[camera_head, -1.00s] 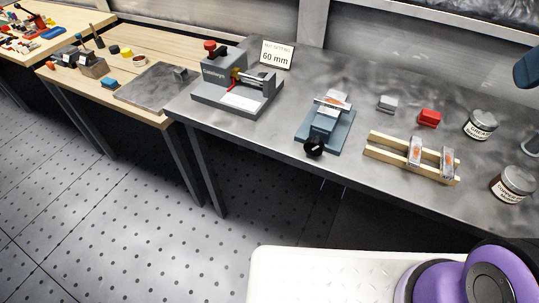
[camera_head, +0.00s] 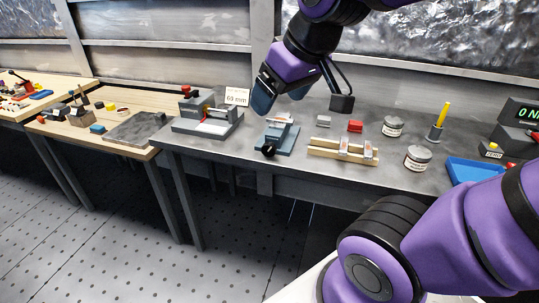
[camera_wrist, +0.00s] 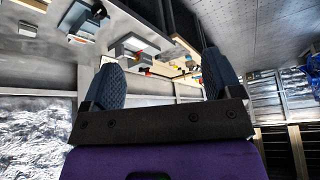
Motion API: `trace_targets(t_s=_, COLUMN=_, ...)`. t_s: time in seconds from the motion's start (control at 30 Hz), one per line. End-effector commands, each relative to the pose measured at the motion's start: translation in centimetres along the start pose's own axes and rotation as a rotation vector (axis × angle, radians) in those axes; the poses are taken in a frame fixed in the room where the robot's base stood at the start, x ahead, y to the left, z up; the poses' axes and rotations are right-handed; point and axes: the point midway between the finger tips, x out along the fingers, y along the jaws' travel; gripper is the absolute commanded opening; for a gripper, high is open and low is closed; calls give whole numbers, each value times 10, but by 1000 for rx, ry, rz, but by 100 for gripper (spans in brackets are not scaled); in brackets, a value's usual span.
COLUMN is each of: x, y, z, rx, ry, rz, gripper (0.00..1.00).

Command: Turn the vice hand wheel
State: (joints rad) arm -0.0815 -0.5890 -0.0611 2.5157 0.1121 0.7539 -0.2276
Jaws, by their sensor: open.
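The vice (camera_head: 281,134) is a small blue-grey unit on the metal bench, with a part lying on its top. Its hand wheel (camera_head: 268,151) is a black round knob at the vice's front end, near the bench's front edge. In the wrist view the vice (camera_wrist: 76,18) shows at the upper left, with the black wheel (camera_wrist: 99,10) at its end. My gripper (camera_head: 281,95) is open and empty, raised above and behind the vice in the head view, apart from the wheel. Its two blue-grey fingers stand wide apart in the wrist view (camera_wrist: 161,65).
A grey fixture with a red knob (camera_head: 207,116) and a sign card (camera_head: 237,96) stand left of the vice. To the right are a wooden rack (camera_head: 342,151), a red block (camera_head: 355,126), a grey block (camera_head: 323,120), jars (camera_head: 417,158) and a blue tray (camera_head: 475,171).

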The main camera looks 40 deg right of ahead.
Motion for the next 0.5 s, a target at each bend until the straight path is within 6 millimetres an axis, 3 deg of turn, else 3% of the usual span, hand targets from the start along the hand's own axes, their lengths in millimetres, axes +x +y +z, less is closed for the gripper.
trace_targets(t_s=0.2, x=65, y=-4, z=-42, rx=-162, ry=11, rz=-76, gripper=84)
trace_targets(t_s=0.5, x=162, y=-1, z=-77, rx=-374, ry=19, rz=-50, gripper=84)
